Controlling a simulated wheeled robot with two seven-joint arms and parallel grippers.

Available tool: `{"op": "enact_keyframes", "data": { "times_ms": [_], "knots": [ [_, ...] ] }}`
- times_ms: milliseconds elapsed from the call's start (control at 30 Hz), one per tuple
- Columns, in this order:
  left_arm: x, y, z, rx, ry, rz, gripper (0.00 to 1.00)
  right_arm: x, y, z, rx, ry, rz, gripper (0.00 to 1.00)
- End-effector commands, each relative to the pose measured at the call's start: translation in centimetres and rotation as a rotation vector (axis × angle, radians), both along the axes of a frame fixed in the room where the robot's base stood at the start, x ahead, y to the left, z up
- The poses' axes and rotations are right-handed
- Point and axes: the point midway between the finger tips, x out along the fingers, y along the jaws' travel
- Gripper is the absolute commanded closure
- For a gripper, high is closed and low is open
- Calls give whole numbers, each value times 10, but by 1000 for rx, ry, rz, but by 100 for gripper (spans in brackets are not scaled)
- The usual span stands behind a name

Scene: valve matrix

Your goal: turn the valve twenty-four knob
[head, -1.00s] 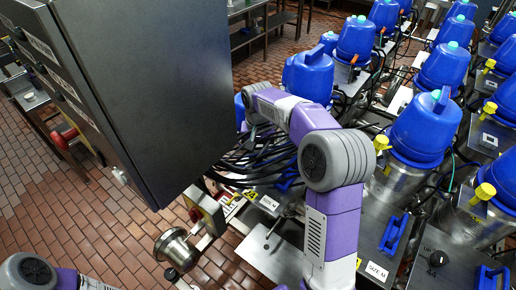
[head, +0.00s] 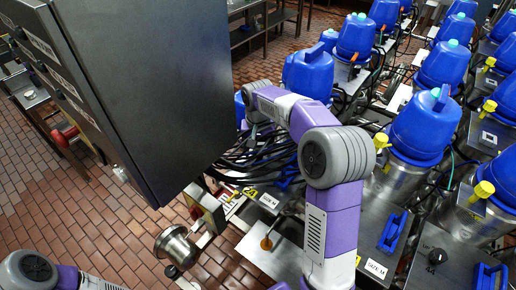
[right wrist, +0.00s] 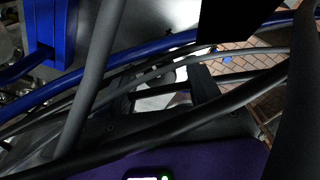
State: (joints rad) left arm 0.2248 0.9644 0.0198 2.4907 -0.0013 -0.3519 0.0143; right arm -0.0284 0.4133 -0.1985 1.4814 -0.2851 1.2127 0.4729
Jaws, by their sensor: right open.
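I cannot pick out the valve twenty-four knob. An orange round part (head: 266,243) shows on a grey plate nearer me. My right arm reaches over the cables, its far end hidden behind the dark cabinet. In the right wrist view my right gripper (right wrist: 245,65) shows as dark finger shapes, open, among hoses, with nothing seen held. My left gripper is out of view; only its arm shows at the lower left.
A large dark cabinet (head: 150,100) blocks the left centre. Several blue-capped steel vessels (head: 425,128) crowd the right. Loose black cables (head: 235,160) lie close around my right forearm. A steel cylinder (head: 176,246) stands low at left. Brick floor (head: 70,220) is open at left.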

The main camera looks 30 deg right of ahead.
Motion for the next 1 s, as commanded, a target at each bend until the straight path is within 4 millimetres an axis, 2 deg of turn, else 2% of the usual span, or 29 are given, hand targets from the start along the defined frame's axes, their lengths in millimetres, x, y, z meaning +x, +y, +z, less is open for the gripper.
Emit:
{"op": "enact_keyframes", "data": {
  "times_ms": [167, 400, 600, 1000],
  "knots": [
    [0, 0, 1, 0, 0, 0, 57, 0, 0, 9, 0, -1, 0, 37],
    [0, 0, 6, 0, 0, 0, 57, 1, 0, 50, 0, -4, 0, 37],
    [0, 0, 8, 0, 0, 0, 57, 0, 0, 72, 0, -2, 1, 37],
    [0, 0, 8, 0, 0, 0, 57, 0, 0, 76, 0, 0, 1, 37]
  ]
}}
